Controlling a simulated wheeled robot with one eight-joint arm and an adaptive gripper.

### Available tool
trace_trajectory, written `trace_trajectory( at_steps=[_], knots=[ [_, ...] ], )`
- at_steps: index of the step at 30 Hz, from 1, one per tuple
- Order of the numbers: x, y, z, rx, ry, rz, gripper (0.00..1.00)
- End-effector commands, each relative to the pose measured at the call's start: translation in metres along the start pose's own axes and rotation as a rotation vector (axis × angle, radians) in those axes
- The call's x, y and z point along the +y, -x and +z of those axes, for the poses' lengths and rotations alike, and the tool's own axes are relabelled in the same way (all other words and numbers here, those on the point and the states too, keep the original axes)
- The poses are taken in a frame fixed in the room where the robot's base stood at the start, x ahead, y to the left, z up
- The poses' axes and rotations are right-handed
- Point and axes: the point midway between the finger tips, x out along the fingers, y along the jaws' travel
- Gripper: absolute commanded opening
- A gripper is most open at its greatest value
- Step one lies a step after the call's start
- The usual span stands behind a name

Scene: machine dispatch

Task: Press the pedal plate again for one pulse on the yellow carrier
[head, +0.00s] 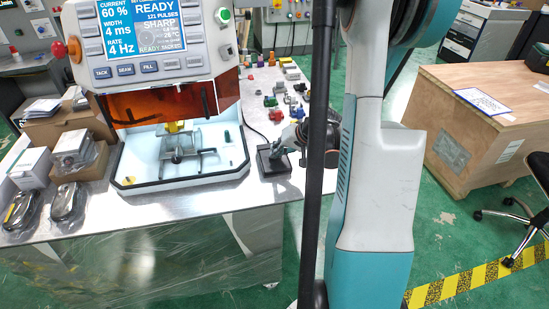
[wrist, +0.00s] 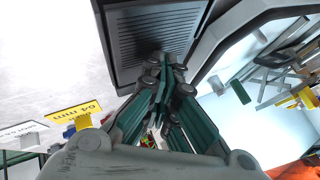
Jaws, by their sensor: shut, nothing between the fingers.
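The black pedal (head: 270,163) sits on the metal table, just right of the machine's open chamber. Its ribbed plate (wrist: 150,36) fills the upper middle of the wrist view. My gripper (wrist: 168,68) is shut and empty, its fingertips overlapping the lower part of the plate; I cannot tell whether they touch it. In the head view my gripper (head: 278,152) is at the pedal. The yellow carrier (head: 176,127) stands on a dark fixture inside the white chamber; a yellow part also shows at the right edge of the wrist view (wrist: 308,97).
The machine's screen (head: 130,27) reads READY, 121 pulses, 60 %, 4 ms, 4 Hz and SHARP. Several small coloured parts (head: 285,100) lie behind the pedal. A yellow 64 mm label (wrist: 75,116) lies beside it. The chamber's rim (head: 185,181) is close on the pedal's left.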

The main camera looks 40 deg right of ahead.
Motion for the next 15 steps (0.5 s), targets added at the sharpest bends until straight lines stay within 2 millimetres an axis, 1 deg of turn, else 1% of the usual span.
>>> trace_trajectory(
  at_steps=[5,15],
  knots=[
    [-0.001,0.001,0.000,-0.002,0.001,0.000,0.00],
    [-0.010,0.013,-0.009,-0.001,0.001,0.000,0.00]
  ],
)
